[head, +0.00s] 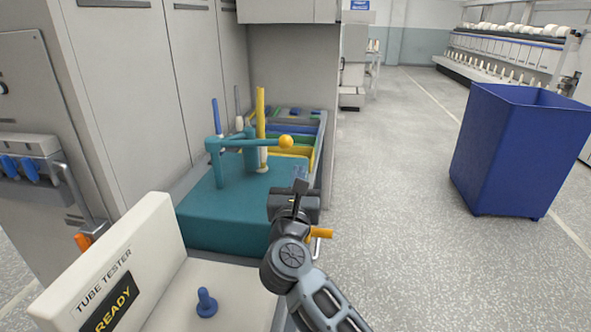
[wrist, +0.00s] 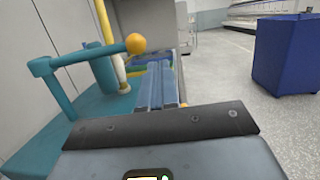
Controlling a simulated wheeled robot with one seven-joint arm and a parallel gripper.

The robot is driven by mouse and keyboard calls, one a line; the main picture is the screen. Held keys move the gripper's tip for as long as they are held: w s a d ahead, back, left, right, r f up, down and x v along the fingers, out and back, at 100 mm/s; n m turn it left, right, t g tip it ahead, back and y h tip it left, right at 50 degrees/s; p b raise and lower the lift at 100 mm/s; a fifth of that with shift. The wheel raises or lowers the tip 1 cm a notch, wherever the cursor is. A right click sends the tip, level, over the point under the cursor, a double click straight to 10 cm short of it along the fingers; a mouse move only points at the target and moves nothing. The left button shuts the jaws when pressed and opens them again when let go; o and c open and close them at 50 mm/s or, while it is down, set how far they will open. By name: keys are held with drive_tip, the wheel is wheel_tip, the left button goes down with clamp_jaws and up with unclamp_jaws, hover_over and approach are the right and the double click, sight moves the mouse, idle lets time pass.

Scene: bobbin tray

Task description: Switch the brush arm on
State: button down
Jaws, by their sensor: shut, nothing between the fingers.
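The teal brush arm (head: 240,143) stands on a teal base box (head: 235,208) and ends in an orange ball (head: 286,142). In the wrist view the brush arm (wrist: 82,58) reaches to the right, with its orange ball (wrist: 136,43) at upper left. My gripper (head: 300,182) is shut and empty. In the head view it is in front of the base box's right side, below and a little right of the ball, apart from it. In the wrist view the shut fingers (wrist: 160,103) point forward, below and right of the ball.
A tube tester (head: 105,275) with a READY display and a blue peg (head: 207,303) is at the front left. A yellow tube (head: 261,112) stands behind the arm, near a tray (head: 318,148) of coloured compartments. A blue bin (head: 510,160) stands right; the floor between is clear.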

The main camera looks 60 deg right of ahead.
drive_tip(key=s+a, duration=0.2)
drive_tip(key=s+a+f+b, duration=0.1)
drive_tip(key=a, duration=0.1)
drive_tip(key=shift+s+a, duration=0.1)
drive_tip(key=shift+s, duration=0.25)
idle(0.3)
